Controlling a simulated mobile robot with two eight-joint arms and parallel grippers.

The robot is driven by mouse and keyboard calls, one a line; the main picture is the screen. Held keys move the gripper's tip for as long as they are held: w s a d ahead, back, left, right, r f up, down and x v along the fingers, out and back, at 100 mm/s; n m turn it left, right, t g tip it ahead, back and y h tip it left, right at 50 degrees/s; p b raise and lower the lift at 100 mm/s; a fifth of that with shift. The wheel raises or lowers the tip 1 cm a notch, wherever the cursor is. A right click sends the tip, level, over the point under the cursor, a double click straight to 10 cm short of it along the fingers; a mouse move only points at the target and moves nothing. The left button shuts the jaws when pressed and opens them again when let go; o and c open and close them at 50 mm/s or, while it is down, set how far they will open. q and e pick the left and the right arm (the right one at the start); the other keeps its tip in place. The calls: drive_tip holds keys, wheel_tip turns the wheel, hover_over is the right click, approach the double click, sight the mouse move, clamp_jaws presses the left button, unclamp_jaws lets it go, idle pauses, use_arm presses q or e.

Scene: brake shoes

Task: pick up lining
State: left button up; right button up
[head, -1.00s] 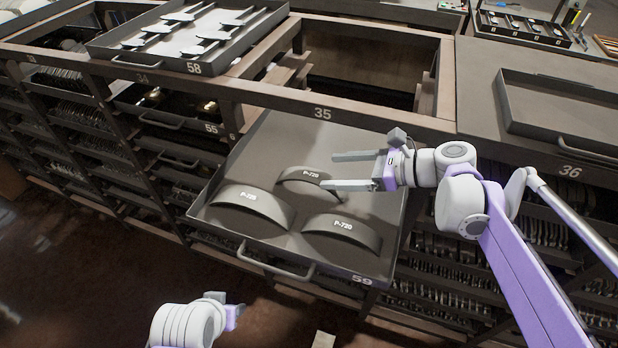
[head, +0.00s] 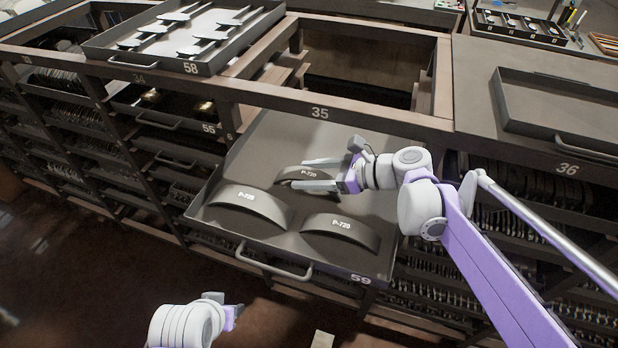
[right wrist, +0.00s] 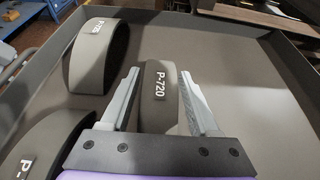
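Three curved dark grey linings lie in the pulled-out drawer 59 (head: 330,262). The rear lining (head: 303,172), marked P-720, has my right gripper (head: 296,173) at it. In the right wrist view this lining (right wrist: 158,95) stands between the two open fingers, with small gaps showing on either side. The front left lining (head: 250,206) and the front right lining (head: 342,232) lie free; both also show at the left in the wrist view. My left gripper (head: 238,312) is low in front of the drawer, away from the linings; its finger opening is not clear.
Tray 58 (head: 190,66) with several metal parts sits on the rack at upper left. An empty tray (head: 560,105) lies on top at right. The rack's frame rail 35 (head: 320,113) runs behind the drawer. The drawer handle (head: 272,264) sticks out in front.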

clamp_jaws()
